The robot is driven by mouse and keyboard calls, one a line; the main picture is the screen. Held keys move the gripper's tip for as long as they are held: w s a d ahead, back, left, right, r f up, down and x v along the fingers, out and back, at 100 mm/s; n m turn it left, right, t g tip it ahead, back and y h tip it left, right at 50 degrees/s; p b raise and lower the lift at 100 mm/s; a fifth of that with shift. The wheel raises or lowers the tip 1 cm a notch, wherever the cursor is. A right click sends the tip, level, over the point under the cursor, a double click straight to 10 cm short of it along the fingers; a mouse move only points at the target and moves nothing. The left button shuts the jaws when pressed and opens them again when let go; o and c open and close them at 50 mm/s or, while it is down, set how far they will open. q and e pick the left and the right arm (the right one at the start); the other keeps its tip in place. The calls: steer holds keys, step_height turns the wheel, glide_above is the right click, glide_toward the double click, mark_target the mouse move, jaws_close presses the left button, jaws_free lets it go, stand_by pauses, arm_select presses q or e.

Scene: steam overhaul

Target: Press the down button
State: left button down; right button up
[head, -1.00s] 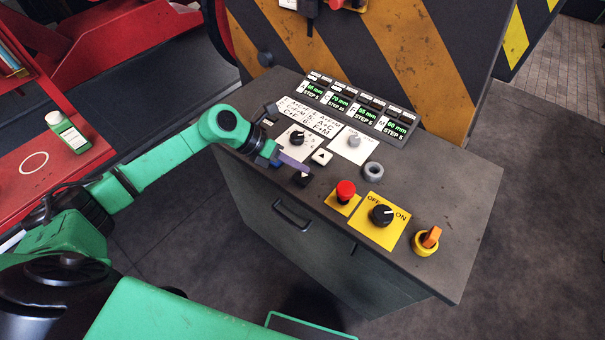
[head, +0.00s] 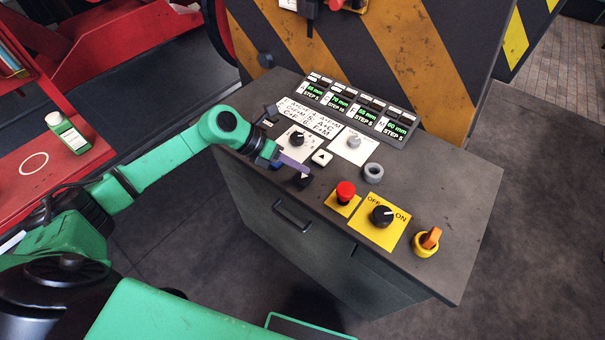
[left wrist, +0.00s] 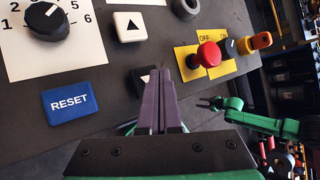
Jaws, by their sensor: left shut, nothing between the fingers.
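The down button (head: 304,181) is a black square with a pale triangle on the panel's front edge. In the left wrist view the down button (left wrist: 140,74) is partly hidden behind my fingers. My left gripper (head: 306,172) is shut and empty, its purple fingers pointing at the button. The fingertips (left wrist: 160,72) overlap the button in both views; I cannot tell whether they touch it. The white up button (head: 321,157) sits just behind it and shows clear of the fingers in the left wrist view (left wrist: 130,27). My right gripper (left wrist: 213,103) appears small and dark in the left wrist view.
A blue RESET button (left wrist: 74,102) lies left of the fingers in the left wrist view. A red mushroom button (head: 345,191), a black OFF/ON knob (head: 382,215) and an orange switch (head: 430,238) stand to the right. A grey ring (head: 373,172) is behind them.

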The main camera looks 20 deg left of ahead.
mark_target(299, 177)
stand_by(0.5)
arm_select(q)
steer(key=shift+f+b, duration=0.45)
steer(key=shift+f+b, duration=0.6)
steer(key=shift+f, duration=0.05)
stand_by(0.5)
steer(key=shift+r, duration=0.1)
steer(key=shift+r+p, duration=0.75)
steer(key=shift+r, duration=0.3)
step_height(299, 177, up, 6)
steer(key=p, duration=0.3)
steer(key=shift+p, duration=0.35)
